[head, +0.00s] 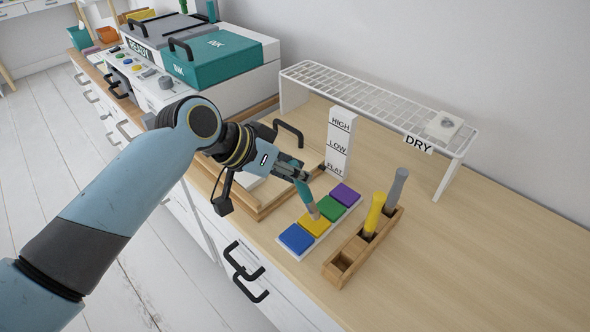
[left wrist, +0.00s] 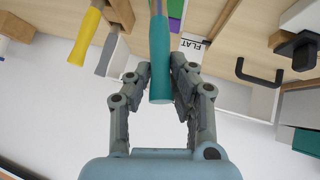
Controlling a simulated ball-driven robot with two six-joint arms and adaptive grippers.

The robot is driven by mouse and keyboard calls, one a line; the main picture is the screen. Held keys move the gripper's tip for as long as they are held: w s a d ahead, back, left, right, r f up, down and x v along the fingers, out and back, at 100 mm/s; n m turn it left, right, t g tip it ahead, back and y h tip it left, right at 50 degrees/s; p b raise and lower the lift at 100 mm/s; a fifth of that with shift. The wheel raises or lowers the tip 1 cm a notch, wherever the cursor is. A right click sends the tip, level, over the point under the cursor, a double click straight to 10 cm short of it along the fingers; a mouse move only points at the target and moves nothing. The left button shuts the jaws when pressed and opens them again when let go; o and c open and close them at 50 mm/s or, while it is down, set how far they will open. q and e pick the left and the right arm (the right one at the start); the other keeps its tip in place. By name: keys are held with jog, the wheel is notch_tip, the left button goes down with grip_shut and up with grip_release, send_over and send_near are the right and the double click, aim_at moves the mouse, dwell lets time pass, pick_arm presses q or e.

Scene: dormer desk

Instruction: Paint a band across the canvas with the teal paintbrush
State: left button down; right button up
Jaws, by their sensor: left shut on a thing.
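My left gripper (head: 299,178) is shut on the teal paintbrush (head: 305,197) and holds it tilted, bristles down. The brush tip is at the yellow paint pad (head: 316,225); I cannot tell whether it touches. In the left wrist view the teal handle (left wrist: 160,60) lies between the fingers (left wrist: 160,75). The yellow pad sits in a row with blue (head: 296,238), green (head: 330,208) and purple (head: 346,193) pads. A wooden-framed board (head: 268,207) lies behind my gripper, largely hidden by it; I cannot make out the canvas clearly. My right gripper is not in view.
A wooden brush holder (head: 334,272) holds yellow (head: 374,214) and grey (head: 395,190) brushes; its near slot is empty. A white HIGH/LOW/FLAT block (head: 340,140) stands behind the pads. A white DRY rack (head: 365,98) stands along the wall. The desk's right side is clear.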

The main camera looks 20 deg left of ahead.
pick_arm(q)
jog(key=shift+f, duration=0.3)
jog(key=shift+f+b, duration=0.3)
jog(key=shift+b, duration=0.05)
dwell(0.3)
jog(key=shift+s+f, duration=0.1)
jog(key=shift+f, duration=0.05)
dwell(1.2)
jog(key=shift+p, duration=0.3)
notch_tip(320, 180, up, 7)
jog(key=p, duration=0.7)
jog(key=shift+r, duration=0.2)
jog(key=shift+f, duration=0.1)
